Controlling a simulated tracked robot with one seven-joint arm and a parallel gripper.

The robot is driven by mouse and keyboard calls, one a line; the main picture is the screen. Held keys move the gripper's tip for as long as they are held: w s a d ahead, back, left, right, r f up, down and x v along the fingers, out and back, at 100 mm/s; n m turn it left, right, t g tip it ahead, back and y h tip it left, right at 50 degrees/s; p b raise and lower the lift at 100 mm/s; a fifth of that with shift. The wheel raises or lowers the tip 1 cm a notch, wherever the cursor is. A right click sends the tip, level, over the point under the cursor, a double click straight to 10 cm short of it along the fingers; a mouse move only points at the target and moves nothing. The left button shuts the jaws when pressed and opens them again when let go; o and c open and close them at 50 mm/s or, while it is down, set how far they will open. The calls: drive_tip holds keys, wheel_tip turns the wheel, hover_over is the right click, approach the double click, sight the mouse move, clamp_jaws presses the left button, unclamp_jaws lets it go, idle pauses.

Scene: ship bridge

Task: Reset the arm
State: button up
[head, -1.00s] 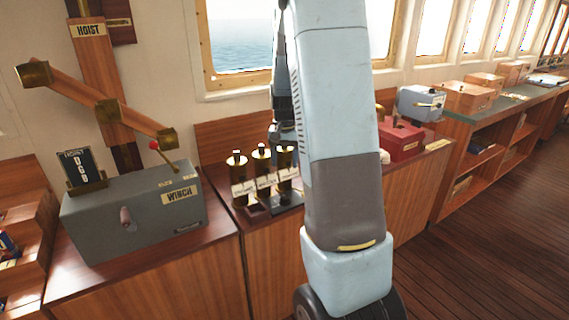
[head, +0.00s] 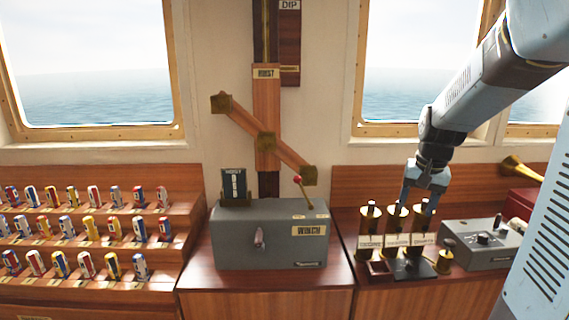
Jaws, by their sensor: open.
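My arm (head: 500,75) comes in from the right in the head view and bends down over the right-hand counter. My gripper (head: 420,200) points down beside the brass cylinders (head: 397,220) on their dark stand. It is open, with its fingers near the middle and right cylinders. I cannot tell whether it touches them. Nothing shows held between the fingers.
A grey winch box (head: 268,240) with a red-knobbed lever stands in the centre, below the wooden hoist arm (head: 265,140). Stepped racks (head: 90,205) of coloured pieces fill the left. A grey control box (head: 482,245) and a small brass piece (head: 446,257) stand right of the cylinders.

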drive_tip(key=s+a+r+n+t, duration=0.1)
drive_tip(key=s+a+r, duration=0.1)
drive_tip(key=s, duration=0.4)
drive_tip(key=s+a+r+n+t, duration=0.1)
drive_tip(key=s+a+r+n, duration=0.1)
drive_tip(key=s, duration=0.5)
drive_tip(key=s+a+r+n+t, duration=0.1)
drive_tip(key=s+a+r, duration=0.3)
drive_tip(key=s+a, duration=0.1)
drive_tip(key=shift+s+a+n+t, duration=0.3)
drive_tip(key=shift+s+n, duration=0.1)
drive_tip(key=shift+s, duration=0.4)
